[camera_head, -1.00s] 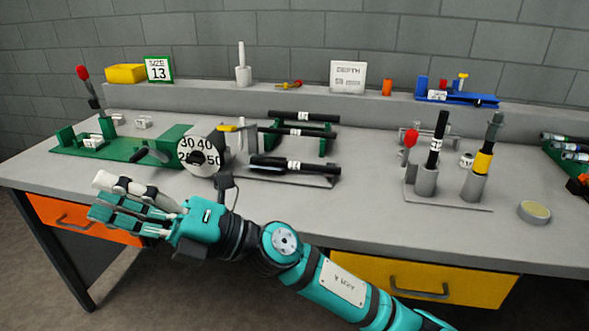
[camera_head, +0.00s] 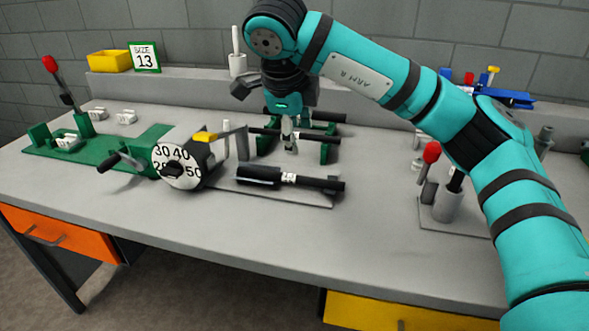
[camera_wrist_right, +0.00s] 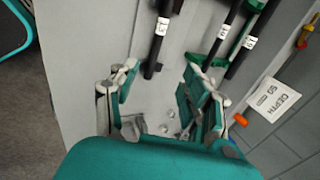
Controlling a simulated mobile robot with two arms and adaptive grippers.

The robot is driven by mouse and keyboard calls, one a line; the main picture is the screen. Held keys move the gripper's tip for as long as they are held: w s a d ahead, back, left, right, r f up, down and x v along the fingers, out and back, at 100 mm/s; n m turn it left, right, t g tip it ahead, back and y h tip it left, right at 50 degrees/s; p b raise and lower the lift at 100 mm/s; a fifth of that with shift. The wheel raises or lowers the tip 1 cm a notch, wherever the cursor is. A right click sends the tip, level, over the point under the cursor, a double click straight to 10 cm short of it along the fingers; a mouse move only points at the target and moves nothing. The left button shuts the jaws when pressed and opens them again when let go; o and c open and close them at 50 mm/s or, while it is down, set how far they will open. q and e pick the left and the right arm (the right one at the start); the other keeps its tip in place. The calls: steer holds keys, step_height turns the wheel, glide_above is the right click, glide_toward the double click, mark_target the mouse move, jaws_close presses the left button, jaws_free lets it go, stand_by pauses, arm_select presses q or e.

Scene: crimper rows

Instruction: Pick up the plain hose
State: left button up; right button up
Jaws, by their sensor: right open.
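Several black hoses with white labels lie on the bench. One hose (camera_head: 318,184) lies on a grey plate at the front; others, including a middle one (camera_head: 262,132), rest across a green rack (camera_head: 328,150). I cannot tell which is the plain one. My right gripper (camera_head: 289,146) hangs from above over the rack and hides part of the middle hose. In the right wrist view its fingers (camera_wrist_right: 160,82) are spread apart with nothing between them. A labelled hose (camera_wrist_right: 158,40) and two more labelled hoses (camera_wrist_right: 241,42) lie beyond the fingertips. My left gripper is not in view.
A numbered dial (camera_head: 178,168) with a crank stands left of the hoses. A green fixture (camera_head: 100,150) is farther left. A grey stand with a cup (camera_head: 446,206) and a red-knobbed lever (camera_head: 430,152) is to the right, partly behind my arm. The bench front is clear.

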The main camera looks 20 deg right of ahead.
steer(key=b, duration=0.1)
glide_above(303, 178)
steer(key=s+a, duration=0.2)
step_height(303, 178, down, 10)
steer(key=shift+s+d+f, duration=0.15)
steer(key=shift+f, duration=0.05)
steer(key=x, duration=0.4)
steer(key=shift+d+f, duration=0.1)
steer(key=shift+f, duration=0.15)
steer(key=shift+w+d+f, duration=0.15)
steer(key=shift+w+f, duration=0.1)
steer(key=shift+f, duration=0.1)
steer(key=c, duration=0.4)
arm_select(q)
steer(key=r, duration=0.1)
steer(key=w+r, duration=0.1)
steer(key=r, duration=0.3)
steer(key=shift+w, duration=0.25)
arm_select(e)
jaws_close()
